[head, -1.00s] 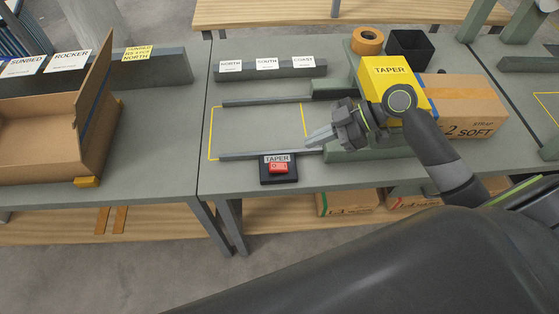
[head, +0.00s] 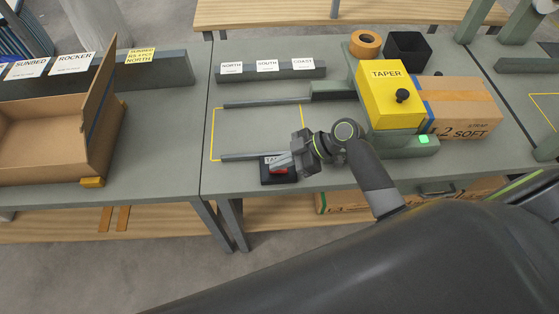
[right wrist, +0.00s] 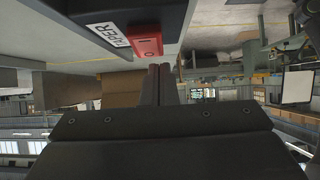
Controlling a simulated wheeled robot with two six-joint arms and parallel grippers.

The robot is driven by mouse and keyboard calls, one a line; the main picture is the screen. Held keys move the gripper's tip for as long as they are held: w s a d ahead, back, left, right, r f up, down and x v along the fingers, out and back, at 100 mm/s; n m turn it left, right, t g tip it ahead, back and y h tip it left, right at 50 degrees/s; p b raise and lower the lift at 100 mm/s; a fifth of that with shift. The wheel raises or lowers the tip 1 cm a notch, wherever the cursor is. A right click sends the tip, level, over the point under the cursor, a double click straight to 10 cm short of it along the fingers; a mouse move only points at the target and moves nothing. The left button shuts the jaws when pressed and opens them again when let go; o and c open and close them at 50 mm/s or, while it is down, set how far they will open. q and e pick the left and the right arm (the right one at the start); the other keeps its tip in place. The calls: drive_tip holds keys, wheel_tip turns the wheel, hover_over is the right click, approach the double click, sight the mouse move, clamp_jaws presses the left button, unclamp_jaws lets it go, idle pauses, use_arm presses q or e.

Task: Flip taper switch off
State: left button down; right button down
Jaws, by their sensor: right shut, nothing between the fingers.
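The taper switch (head: 270,178) is a dark box with a red rocker and a white TAPER label, at the front edge of the bench. My right gripper (head: 276,163) is shut and empty, with its fingertips over the switch and partly covering its label and rocker. In the right wrist view the shut fingers (right wrist: 160,72) point at the red rocker (right wrist: 147,41), very close to it; I cannot tell whether they touch. The yellow TAPER machine (head: 388,92) stands to the right, with a green light (head: 423,139) lit on its base. My left gripper is not in view.
A yellow outlined area (head: 214,135) with two rails lies behind the switch. A taped carton (head: 460,108) sits right of the machine. An open cardboard box (head: 45,140) is on the left bench. A roll of tape (head: 365,44) and a black bin (head: 408,48) stand behind.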

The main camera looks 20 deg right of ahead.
drive_tip(key=shift+f, duration=0.2)
drive_tip(key=shift+a, duration=0.1)
drive_tip(key=shift+w+a+f+h, duration=0.1)
drive_tip(key=shift+a+f+h, duration=0.15)
drive_tip(key=shift+h, duration=0.25)
drive_tip(key=shift+d, duration=0.25)
